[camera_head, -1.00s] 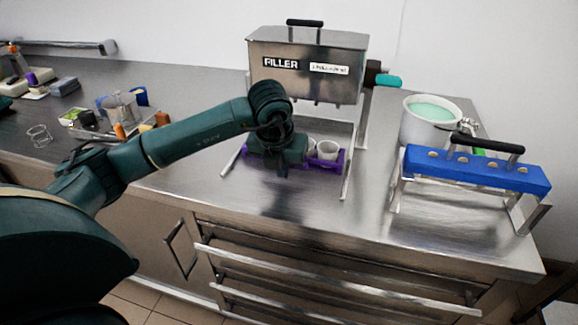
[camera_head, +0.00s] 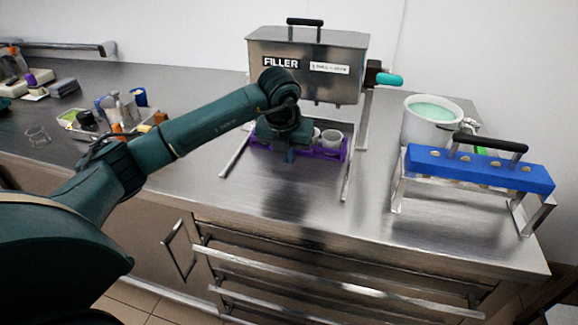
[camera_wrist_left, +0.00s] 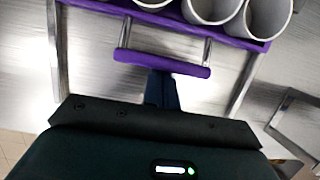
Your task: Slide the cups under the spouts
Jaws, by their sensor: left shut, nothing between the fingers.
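A purple tray (camera_head: 328,153) holding several pale grey cups (camera_head: 332,139) sits on the steel counter between the legs of the filler (camera_head: 310,75), below its spouts. My left gripper (camera_head: 290,153) is at the tray's front, over its left part, and hides some of the cups. In the left wrist view, the tray (camera_wrist_left: 235,40) and cups (camera_wrist_left: 212,8) are at the top edge, with the tray's purple handle (camera_wrist_left: 160,63) in front. My left gripper (camera_wrist_left: 160,85) is shut and empty, its fingertips against or just beside the handle's near side. My right gripper is not in view.
A blue rack (camera_head: 480,170) on metal legs stands at the right. A white pot of green liquid (camera_head: 430,118) is behind it. Small containers and tools (camera_head: 105,112) lie at the left. The counter in front of the filler is clear.

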